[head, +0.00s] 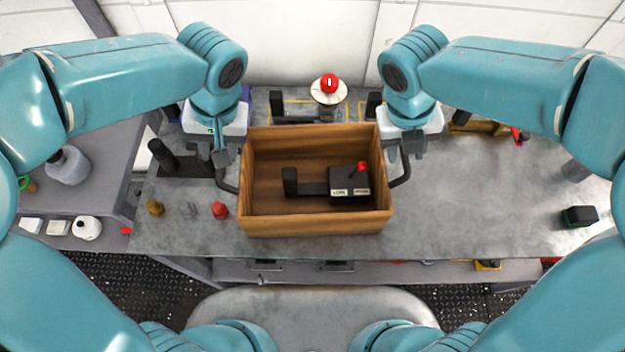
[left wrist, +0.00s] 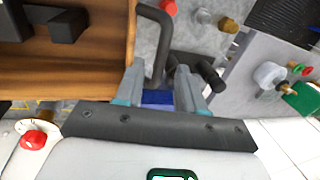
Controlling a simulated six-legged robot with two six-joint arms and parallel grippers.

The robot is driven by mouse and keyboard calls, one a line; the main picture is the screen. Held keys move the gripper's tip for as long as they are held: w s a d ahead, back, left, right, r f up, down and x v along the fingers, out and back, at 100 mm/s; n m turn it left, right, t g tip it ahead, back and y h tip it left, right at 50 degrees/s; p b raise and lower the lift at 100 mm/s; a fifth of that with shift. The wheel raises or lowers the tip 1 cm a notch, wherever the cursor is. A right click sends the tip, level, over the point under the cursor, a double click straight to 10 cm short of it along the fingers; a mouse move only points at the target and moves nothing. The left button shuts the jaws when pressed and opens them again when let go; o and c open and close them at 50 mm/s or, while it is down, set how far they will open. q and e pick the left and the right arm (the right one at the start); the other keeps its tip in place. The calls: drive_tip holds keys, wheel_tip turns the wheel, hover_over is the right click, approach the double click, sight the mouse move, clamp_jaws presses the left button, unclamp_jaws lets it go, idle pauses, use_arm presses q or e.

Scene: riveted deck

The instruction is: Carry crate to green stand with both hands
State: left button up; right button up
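The crate (head: 315,225) is an open wooden box with black side handles, on the grey metal workbench in the head view. Inside it is a black switch box (head: 350,188) with a red-knobbed lever and a black bar. My left gripper (head: 221,162) is at the left handle (head: 229,184). In the left wrist view, its fingers (left wrist: 158,92) are apart on either side of the handle (left wrist: 163,40), with gaps showing. My right gripper (head: 411,148) is at the right handle (head: 401,174); its finger gap is not clear. I cannot make out a green stand.
A red button (head: 329,84) on a pale round base stands behind the crate. Several small knobs, one of them red (head: 219,210), lie left of it. A black block with green edging (head: 580,216) sits far right. The bench (head: 475,205) right of the crate is mostly clear.

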sight(405, 157)
use_arm(q)
drive_tip(key=x, duration=0.4)
drive_tip(key=shift+w, duration=0.1)
use_arm(e)
drive_tip(key=x, duration=0.3)
drive_tip(key=shift+w+d+f, duration=0.1)
drive_tip(key=shift+f, duration=0.4)
use_arm(q)
drive_tip(key=shift+c, duration=0.4)
use_arm(e)
drive_tip(key=shift+c, duration=0.3)
use_arm(q)
clamp_jaws()
use_arm(e)
clamp_jaws()
use_arm(q)
drive_tip(key=shift+r, duration=0.1)
